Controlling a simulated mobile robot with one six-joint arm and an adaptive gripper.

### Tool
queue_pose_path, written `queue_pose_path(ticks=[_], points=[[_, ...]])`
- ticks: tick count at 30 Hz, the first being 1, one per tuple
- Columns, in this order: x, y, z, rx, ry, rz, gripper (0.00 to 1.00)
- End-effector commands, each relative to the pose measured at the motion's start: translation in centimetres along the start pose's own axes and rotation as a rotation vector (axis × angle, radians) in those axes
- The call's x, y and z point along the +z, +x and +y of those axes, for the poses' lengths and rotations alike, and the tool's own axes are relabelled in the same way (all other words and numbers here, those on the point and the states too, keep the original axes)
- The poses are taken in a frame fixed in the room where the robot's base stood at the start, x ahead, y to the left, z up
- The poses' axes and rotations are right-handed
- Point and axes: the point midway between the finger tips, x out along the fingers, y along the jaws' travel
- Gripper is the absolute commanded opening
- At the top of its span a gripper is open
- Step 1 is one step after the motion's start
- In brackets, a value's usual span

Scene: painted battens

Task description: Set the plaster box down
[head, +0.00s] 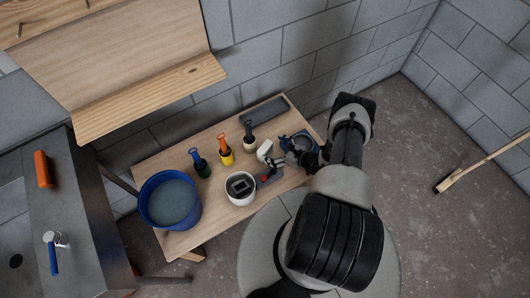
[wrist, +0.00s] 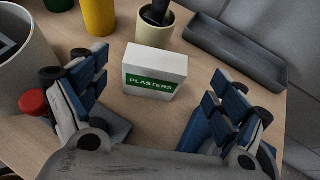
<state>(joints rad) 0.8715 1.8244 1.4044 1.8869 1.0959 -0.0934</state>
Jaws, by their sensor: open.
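The plaster box (wrist: 154,73) is a white carton with a green band reading "PLASTERS". It stands upright on the wooden table (wrist: 110,131), between and ahead of my open fingers in the wrist view. In the head view the box (head: 265,147) is a small white shape beside my gripper (head: 281,161), partly covered by it. In the wrist view my gripper (wrist: 158,112) has its blue-padded fingers spread wide, with clear gaps to both sides of the box.
A grey tray (head: 264,109) lies along the table's back edge. Green (head: 202,166), yellow (head: 226,151) and cream (head: 249,137) pots hold tools. A white pot (head: 240,188), a red object (wrist: 33,102) and a blue bucket (head: 170,199) stand left of my gripper.

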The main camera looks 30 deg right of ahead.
Motion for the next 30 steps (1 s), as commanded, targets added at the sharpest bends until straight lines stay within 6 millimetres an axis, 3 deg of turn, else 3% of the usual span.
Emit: queue_pose_path(ticks=[13, 21, 30], points=[[0.1, 5.1, 0.5, 0.001, -0.002, 0.0, 0.9], [0.2, 5.3, 0.5, -0.001, 0.0, 0.0, 0.9], [0.2, 5.3, 0.4, -0.001, -0.001, 0.0, 0.71]])
